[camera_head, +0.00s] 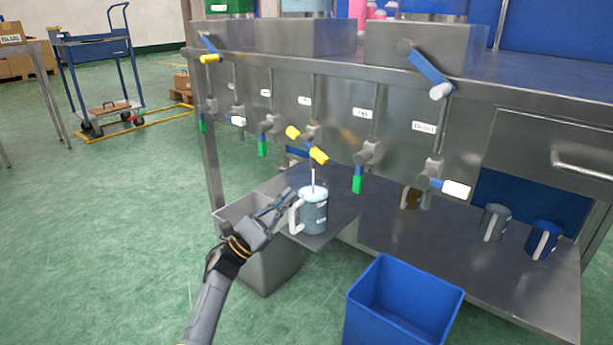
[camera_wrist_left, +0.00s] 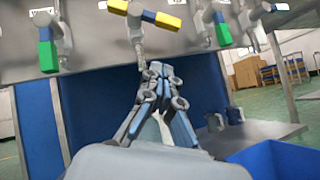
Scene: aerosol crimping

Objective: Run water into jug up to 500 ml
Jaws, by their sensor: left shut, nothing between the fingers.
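A grey-blue jug (camera_head: 314,214) with a white handle stands upright on the low metal shelf (camera_head: 341,213) in the head view. A thin pale stream (camera_head: 313,177) runs from the tap above into its top. That tap has a yellow-ended lever (camera_head: 319,156) set crosswise; it also shows at the top of the left wrist view (camera_wrist_left: 145,14). The fill level and any scale marks are too small to read. My left gripper (camera_head: 286,196) is shut and empty, just left of the jug near its handle. Its fingers (camera_wrist_left: 160,72) meet in the left wrist view. My right gripper is out of view.
Other taps with green (camera_head: 357,184) or white (camera_head: 456,188) lever ends hang beside the stream. A blue crate (camera_head: 366,322) stands on the floor in front. A grey bin (camera_head: 258,272) is below my left gripper. More jugs (camera_head: 496,222) stand on the shelf at right.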

